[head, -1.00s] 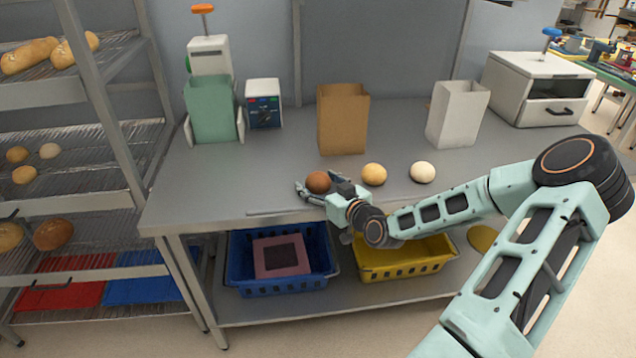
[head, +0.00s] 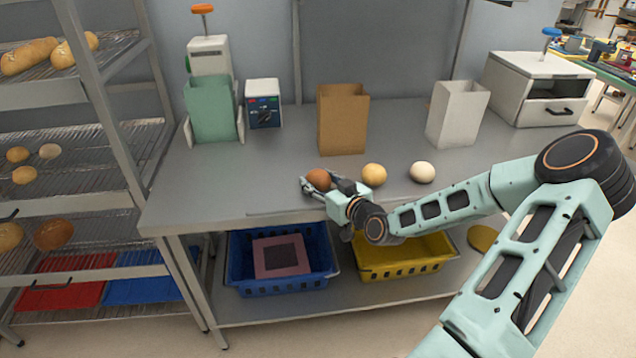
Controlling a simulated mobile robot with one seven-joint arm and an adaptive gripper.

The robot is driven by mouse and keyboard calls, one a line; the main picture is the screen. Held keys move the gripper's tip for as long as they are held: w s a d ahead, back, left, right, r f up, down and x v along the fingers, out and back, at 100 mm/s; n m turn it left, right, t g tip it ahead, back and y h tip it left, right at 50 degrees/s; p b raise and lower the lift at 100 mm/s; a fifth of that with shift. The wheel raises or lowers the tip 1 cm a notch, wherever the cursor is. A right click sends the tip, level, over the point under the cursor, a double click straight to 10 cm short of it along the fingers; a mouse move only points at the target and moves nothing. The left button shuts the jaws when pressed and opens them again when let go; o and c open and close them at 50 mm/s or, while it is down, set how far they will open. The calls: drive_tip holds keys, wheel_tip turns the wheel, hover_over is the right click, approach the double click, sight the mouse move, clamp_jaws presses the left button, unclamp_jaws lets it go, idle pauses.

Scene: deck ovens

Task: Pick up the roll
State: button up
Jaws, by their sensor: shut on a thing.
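A brown roll (head: 319,178) is at the front part of the steel table (head: 240,185), leftmost of three rolls in a row. My gripper (head: 318,183) reaches in from the right and is shut on the brown roll. The fingers hide its lower part, so I cannot tell whether it still touches the table. A golden roll (head: 374,174) and a pale roll (head: 422,172) lie to the right, apart from my fingers.
A brown paper bag (head: 342,120), a white bag (head: 457,114) and a green bag (head: 210,110) stand behind. A blue crate (head: 280,285) and a yellow crate (head: 405,271) sit on the lower shelf. A bread rack (head: 115,130) stands left. The table's left part is clear.

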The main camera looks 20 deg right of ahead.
wheel_tip(320, 180, up, 3)
drive_tip(key=shift+f, duration=0.2)
drive_tip(key=s+a+r+p, duration=0.3)
drive_tip(key=s+r+p, duration=0.6)
drive_tip(key=p, duration=0.2)
drive_tip(key=shift+s+a+r, duration=0.15)
drive_tip(key=shift+a+r, duration=0.2)
drive_tip(key=shift+a, duration=0.05)
